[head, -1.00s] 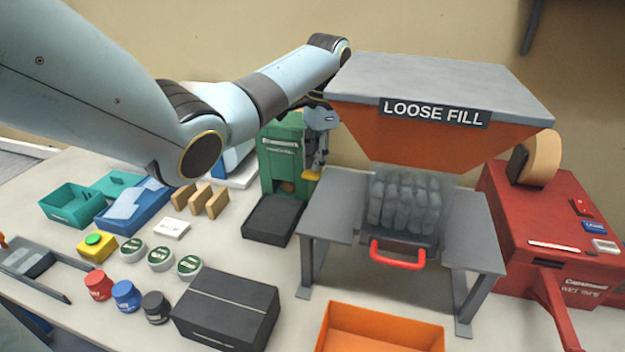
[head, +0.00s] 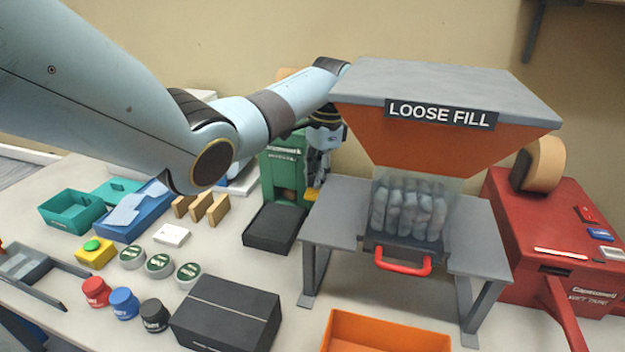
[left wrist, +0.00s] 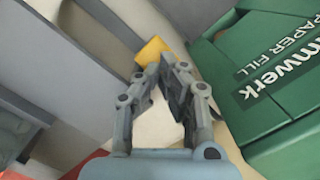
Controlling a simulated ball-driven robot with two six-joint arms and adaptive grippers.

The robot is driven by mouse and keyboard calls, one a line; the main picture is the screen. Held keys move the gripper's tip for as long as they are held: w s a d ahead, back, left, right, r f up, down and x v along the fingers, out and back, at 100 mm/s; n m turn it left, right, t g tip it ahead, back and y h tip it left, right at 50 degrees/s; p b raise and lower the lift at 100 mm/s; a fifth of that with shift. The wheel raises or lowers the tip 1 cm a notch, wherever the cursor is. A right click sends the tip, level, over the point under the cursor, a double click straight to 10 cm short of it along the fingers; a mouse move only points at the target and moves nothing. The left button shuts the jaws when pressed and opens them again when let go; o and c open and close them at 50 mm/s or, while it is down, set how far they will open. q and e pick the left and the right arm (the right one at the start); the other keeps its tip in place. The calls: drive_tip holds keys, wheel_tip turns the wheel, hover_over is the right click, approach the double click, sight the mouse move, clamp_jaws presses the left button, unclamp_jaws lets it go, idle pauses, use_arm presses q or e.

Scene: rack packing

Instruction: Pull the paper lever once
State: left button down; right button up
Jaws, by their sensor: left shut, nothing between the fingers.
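The green paper fill machine (head: 284,168) stands at the back of the table, left of the loose fill hopper. Its lettering shows in the left wrist view (left wrist: 280,75). The yellow end of the paper lever (head: 310,193) is low at the machine's right side; it also shows in the left wrist view (left wrist: 152,50). My left gripper (head: 318,172) is shut and empty, just above the yellow end. In the left wrist view its fingertips (left wrist: 163,72) are close to it; I cannot tell whether they touch. My right gripper is out of view.
The loose fill hopper (head: 365,125) on its grey stand (head: 480,250) is close to the right of my left gripper. A black tray (head: 272,228) lies in front of the green machine. A red tape machine (head: 520,230) stands at right.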

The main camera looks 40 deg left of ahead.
use_arm(q)
drive_tip(key=shift+w+d+r+t, duration=0.15)
drive_tip(key=shift+w+d+r, duration=0.15)
drive_tip(key=shift+w, duration=0.25)
drive_tip(key=shift+w+d+r+t, duration=0.15)
drive_tip(key=shift+w+r, duration=0.15)
drive_tip(key=shift+w, duration=0.25)
drive_tip(key=shift+r, duration=0.15)
wheel_tip(320, 180, up, 7)
drive_tip(key=shift+a, duration=0.35)
drive_tip(key=shift+s+a, duration=0.1)
drive_tip(key=shift+s, duration=0.05)
